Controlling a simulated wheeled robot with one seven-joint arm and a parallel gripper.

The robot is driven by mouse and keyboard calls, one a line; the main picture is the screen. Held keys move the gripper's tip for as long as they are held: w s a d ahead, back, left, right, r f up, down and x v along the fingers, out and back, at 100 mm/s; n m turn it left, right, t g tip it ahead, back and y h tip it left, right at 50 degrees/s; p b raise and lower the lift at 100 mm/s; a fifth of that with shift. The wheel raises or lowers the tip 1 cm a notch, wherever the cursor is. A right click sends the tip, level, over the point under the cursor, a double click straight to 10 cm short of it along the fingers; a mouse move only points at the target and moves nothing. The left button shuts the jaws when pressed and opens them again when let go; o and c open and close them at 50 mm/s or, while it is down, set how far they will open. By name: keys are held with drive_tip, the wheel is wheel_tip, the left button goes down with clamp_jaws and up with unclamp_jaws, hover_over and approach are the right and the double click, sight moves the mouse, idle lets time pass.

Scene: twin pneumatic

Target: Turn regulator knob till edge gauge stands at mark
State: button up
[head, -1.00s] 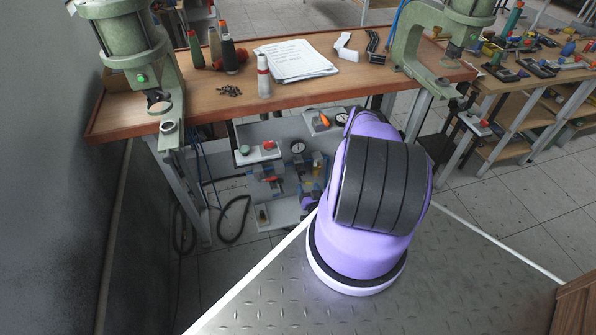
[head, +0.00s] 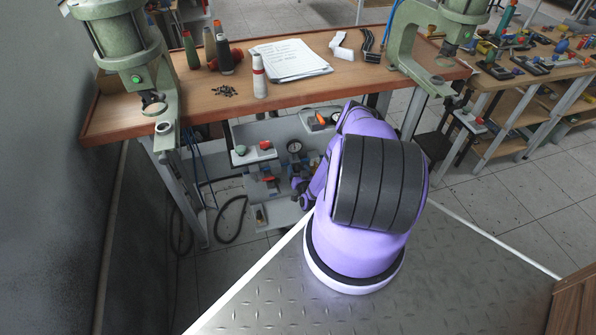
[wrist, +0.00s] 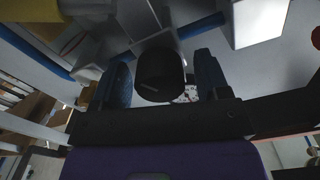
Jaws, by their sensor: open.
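A round black knob (wrist: 158,74) shows in the wrist view between the two blue-grey fingers of my open gripper (wrist: 161,62). A gap shows on each side of the knob; I see no clear contact. A pale dial with red marks (wrist: 187,94) is partly hidden behind the knob and the gripper body. My gripper (head: 303,192) is low beside this panel, small and dark there. No gauge needle or mark is readable, and my arm covers part of the panel.
The wooden bench (head: 215,107) with two green presses (head: 135,50) stands above the panel. Red and green buttons on pale boxes (head: 252,155) are left of the gauge. White blocks (wrist: 258,22) and blue tubes crowd the space around my gripper in the wrist view.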

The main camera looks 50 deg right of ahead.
drive_tip(key=c, duration=0.9)
drive_tip(key=shift+m, duration=0.6)
drive_tip(key=shift+c, duration=0.2)
drive_tip(key=o, duration=0.9)
drive_tip(key=shift+o, duration=0.2)
drive_tip(key=v, duration=1.1)
drive_tip(key=shift+d, duration=0.15)
